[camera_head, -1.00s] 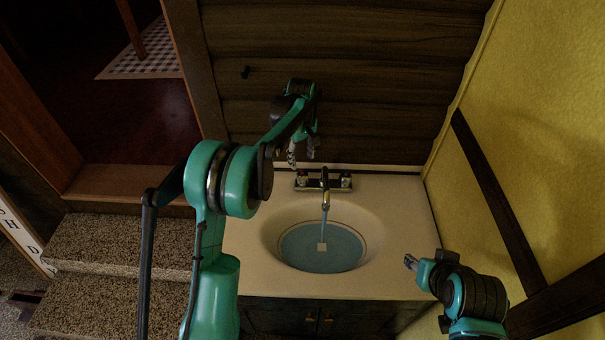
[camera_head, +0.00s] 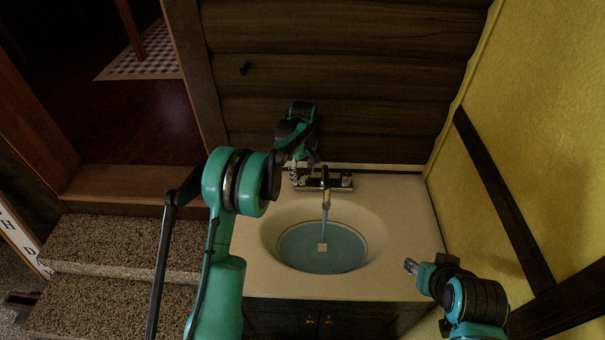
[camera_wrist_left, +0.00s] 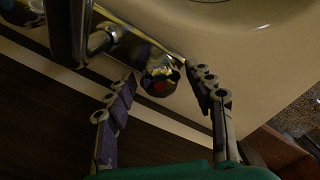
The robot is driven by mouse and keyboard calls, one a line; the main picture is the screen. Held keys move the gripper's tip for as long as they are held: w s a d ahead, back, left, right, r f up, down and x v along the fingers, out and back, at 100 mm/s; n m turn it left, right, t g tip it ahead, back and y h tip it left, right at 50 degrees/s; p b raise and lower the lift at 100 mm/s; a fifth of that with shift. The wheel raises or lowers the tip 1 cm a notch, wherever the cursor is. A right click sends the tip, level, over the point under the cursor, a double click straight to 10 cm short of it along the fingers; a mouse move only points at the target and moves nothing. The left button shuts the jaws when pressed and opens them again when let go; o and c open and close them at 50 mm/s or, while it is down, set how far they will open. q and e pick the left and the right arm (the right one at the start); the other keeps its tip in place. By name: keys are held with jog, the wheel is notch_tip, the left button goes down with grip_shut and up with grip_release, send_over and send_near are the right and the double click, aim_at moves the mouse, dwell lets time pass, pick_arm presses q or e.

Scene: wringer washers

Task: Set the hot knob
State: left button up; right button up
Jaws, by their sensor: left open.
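The hot knob (camera_wrist_left: 160,84), chrome with a red mark, shows in the left wrist view at the end of the chrome faucet base (camera_wrist_left: 128,42). My left gripper (camera_wrist_left: 162,76) is open, with one finger on each side of the knob; I cannot tell whether either finger touches it. In the head view my left gripper (camera_head: 304,171) is at the left end of the faucet (camera_head: 325,187) and largely hides the hot knob. The other knob (camera_head: 346,181) is at the right end. My right gripper (camera_head: 411,266) is over the counter's right front, small and unclear.
Water runs from the spout into the oval basin (camera_head: 268,242), where bluish water stands. The cream counter (camera_head: 400,215) is otherwise clear. A dark plank wall (camera_head: 370,80) rises behind it and a yellow wall (camera_head: 535,150) on the right. Speckled steps (camera_head: 120,240) lie at left.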

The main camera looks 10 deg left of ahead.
pick_arm(q)
jog(key=c, duration=1.2)
jog(key=shift+o, duration=0.2)
jog(key=shift+m, duration=0.3)
jog(key=m, duration=0.3)
jog(key=shift+m+p, duration=0.3)
jog(key=shift+m, duration=0.1)
jog(key=m, duration=0.3)
jog(key=shift+m, duration=0.3)
jog(key=m, duration=0.4)
jog(key=shift+m+p, duration=0.3)
jog(key=shift+p, duration=0.05)
jog(key=shift+o, duration=0.2)
jog(key=shift+m, duration=1.9)
